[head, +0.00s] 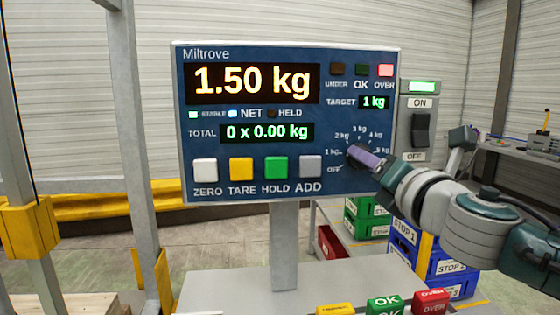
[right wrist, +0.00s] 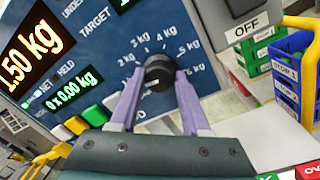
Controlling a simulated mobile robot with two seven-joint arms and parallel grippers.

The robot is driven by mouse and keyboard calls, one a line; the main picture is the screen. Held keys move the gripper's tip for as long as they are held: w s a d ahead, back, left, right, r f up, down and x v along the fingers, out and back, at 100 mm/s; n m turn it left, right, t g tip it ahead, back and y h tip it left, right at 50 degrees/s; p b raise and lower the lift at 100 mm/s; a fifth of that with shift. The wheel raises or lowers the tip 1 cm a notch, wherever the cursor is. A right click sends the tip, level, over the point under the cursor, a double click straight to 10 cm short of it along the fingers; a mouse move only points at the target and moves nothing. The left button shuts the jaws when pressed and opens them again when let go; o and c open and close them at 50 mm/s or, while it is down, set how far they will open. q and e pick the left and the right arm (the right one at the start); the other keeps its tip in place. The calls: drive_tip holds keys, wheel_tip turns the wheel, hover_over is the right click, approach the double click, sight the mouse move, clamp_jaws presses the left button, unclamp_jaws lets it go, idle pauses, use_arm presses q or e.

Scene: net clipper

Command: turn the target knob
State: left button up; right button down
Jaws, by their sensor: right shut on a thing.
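The target knob is a black round knob (right wrist: 158,72) on the blue panel of the Miltrove scale display (head: 250,190). The TARGET readout (head: 374,102) says 1 kg. The big readout (head: 252,81) says 1.50 kg, and the red OVER lamp (head: 385,70) is lit. My left gripper is out of view.
An ON/OFF switch box (head: 421,130) with a lit green lamp stands just right of the panel. ZERO, TARE, HOLD and ADD buttons (head: 240,169) line the panel's bottom. Green and blue crates (head: 450,265) are behind. Labelled blocks (head: 384,306) are at the front.

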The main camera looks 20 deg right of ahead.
drive_tip(key=shift+c, duration=1.8)
unclamp_jaws()
drive_tip(key=s+a, duration=0.1)
drive_tip(key=s, duration=0.8)
drive_tip(key=shift+s+a+f+b, duration=0.2)
drive_tip(key=shift+s+a+b, duration=0.1)
drive_tip(key=shift+s+a, duration=0.05)
